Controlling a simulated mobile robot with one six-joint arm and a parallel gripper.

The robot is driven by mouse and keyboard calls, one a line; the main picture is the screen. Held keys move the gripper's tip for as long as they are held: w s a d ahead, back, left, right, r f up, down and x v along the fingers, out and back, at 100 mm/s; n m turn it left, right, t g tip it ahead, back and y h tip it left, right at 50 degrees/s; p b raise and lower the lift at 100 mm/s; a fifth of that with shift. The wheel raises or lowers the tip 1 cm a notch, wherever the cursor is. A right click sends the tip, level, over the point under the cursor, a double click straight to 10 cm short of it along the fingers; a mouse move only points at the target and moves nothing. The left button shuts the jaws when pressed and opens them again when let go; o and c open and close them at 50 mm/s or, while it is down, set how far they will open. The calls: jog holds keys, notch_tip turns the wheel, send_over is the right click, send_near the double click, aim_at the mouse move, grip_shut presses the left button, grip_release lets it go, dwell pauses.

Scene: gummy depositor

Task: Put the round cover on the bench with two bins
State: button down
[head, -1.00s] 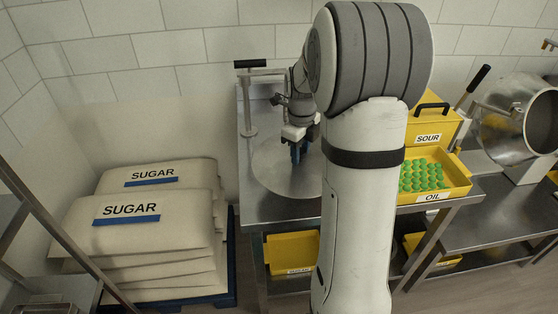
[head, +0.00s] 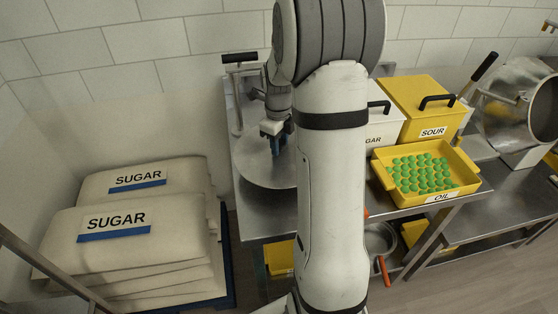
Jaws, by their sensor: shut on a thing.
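The round cover is a large grey metal disc (head: 257,172) at the left end of a steel bench (head: 262,222). My gripper (head: 277,146) points down with blue fingers shut on the cover near its middle; the grip point is small. I cannot tell whether the cover touches the bench top or is just above it. My arm hides the cover's right side. On the same bench, right of my arm, stand a white SUGAR bin (head: 379,120), partly hidden, and a yellow SOUR bin (head: 418,105), both with black handles.
A yellow OIL tray (head: 466,183) of green gummies sits at the bench front. A post with a black-topped arm (head: 237,95) stands at the back left. SUGAR sacks (head: 120,215) are stacked left. A pan (head: 380,238) is below. A steel drum (head: 530,105) is at right.

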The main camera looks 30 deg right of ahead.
aim_at(281, 156)
notch_tip(281, 156, down, 2)
jog(key=shift+d, duration=0.15)
jog(key=shift+s+d+f+p, duration=0.1)
jog(key=shift+f+p, duration=0.2)
jog(key=shift+f, duration=1.6)
jog(key=c, duration=1)
grip_release()
jog(key=shift+o, duration=0.2)
jog(key=shift+r, duration=0.1)
